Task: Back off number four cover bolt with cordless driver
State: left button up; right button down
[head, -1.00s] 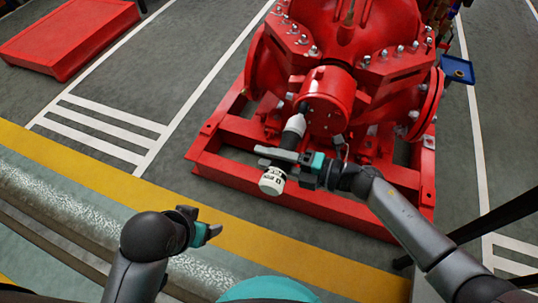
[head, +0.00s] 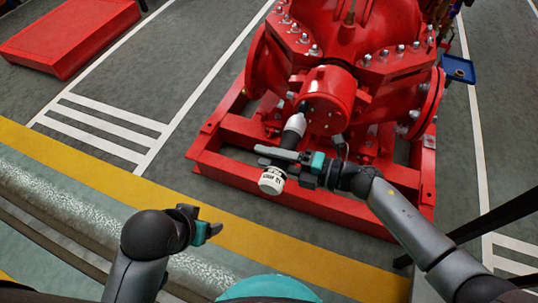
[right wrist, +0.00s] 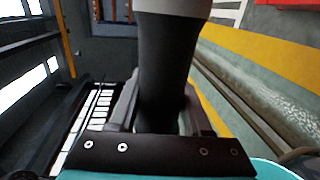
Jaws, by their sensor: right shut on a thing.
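The cordless driver (head: 294,127) is a white and black tool with a white base marked with dark print. My right gripper (head: 283,156) is shut on its dark grip. In the right wrist view the dark grip of the driver (right wrist: 168,65) stands between the fingers. The driver's nose points up at the round red cover (head: 328,100) on the pump's near end. Its tip is at or close to the cover's left edge; contact cannot be told. The bolt under the tip is hidden. My left gripper (head: 212,229) is empty, low at the left, away from the pump.
The red pump (head: 345,35) stands on a red base frame (head: 235,170). A red platform (head: 70,35) lies at the upper left, and a blue tray (head: 458,70) is at the right. The grey floor left of the frame is clear.

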jog(key=shift+s+a+r+p, duration=0.1)
jog(key=shift+s+a+p, duration=0.25)
jog(key=shift+s, duration=0.4)
jog(key=shift+s+a+p, duration=0.15)
jog(key=shift+s+p, duration=0.25)
jog(key=shift+s, duration=0.35)
jog(key=shift+s+a+r+p, duration=0.1)
jog(key=shift+s+a+p, duration=0.25)
jog(key=shift+s, duration=0.4)
jog(key=shift+d, duration=0.1)
